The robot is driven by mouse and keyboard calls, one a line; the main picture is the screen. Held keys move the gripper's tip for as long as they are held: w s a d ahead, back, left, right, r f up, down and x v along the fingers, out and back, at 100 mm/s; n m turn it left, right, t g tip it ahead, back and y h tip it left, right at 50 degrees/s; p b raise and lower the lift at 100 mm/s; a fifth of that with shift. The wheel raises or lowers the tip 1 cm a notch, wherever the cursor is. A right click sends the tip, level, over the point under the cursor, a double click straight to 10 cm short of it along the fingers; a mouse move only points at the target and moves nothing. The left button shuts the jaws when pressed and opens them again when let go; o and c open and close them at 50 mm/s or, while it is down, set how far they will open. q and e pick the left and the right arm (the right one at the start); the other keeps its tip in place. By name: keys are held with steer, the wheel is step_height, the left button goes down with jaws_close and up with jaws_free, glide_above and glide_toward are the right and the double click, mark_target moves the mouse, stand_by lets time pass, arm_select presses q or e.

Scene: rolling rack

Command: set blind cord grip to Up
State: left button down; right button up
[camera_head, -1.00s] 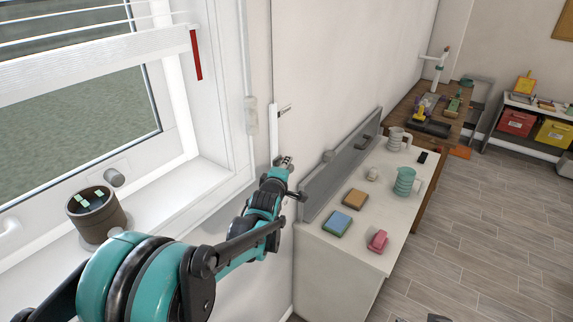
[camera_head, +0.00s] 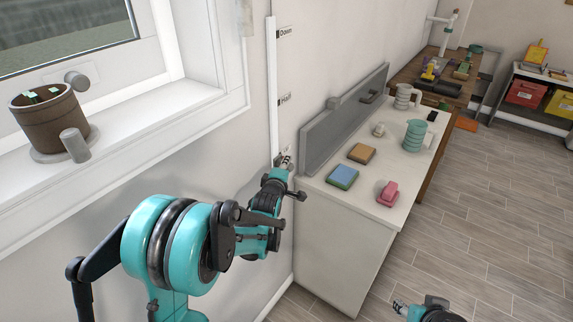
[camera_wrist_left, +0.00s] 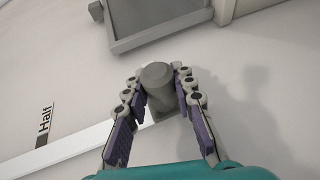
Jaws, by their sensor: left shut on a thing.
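The blind cord grip is a grey cylindrical knob (camera_wrist_left: 157,88) between the two fingers of my left gripper (camera_wrist_left: 160,95) in the left wrist view. In the head view my left gripper (camera_head: 284,162) is at the lower visible end of the white vertical strip (camera_head: 273,85) on the wall. The strip has a Down label (camera_head: 286,33) at its top and a Half label (camera_head: 286,99) below it, above my gripper. No Up label can be read. My right gripper (camera_head: 400,307) shows small at the bottom edge of the head view; its fingers are unclear.
A white counter (camera_head: 395,165) with a grey back panel (camera_head: 345,120) stands right of the strip, holding mugs, sponges and a pink item (camera_head: 388,193). A brown pot (camera_head: 48,117) stands on the window sill at left. The floor at right is clear.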

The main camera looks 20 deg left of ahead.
arm_select(q)
steer(key=shift+s+f, duration=0.15)
steer(key=shift+f, duration=0.1)
steer(key=c, duration=1.2)
jaws_free()
steer(key=v, duration=1.2)
steer(key=s+d+f+m+g, duration=0.1)
steer(key=s+m+g, duration=0.1)
steer(key=s+m, duration=0.3)
steer(key=s+d+f+m+g, duration=0.1)
steer(key=s+f+m+g, duration=0.1)
steer(key=s+m, duration=0.4)
steer(key=s+f+m+g, duration=0.1)
steer(key=s+m+g, duration=0.3)
steer(key=s, duration=1)
steer(key=shift+s+d+f+m+h, duration=0.1)
steer(key=shift+d+f+m+h, duration=0.1)
steer(key=shift+m, duration=0.4)
steer(key=shift+s+d+f+m+h, duration=0.1)
steer(key=shift+d+f+m+h, duration=0.1)
steer(key=shift+m, duration=0.4)
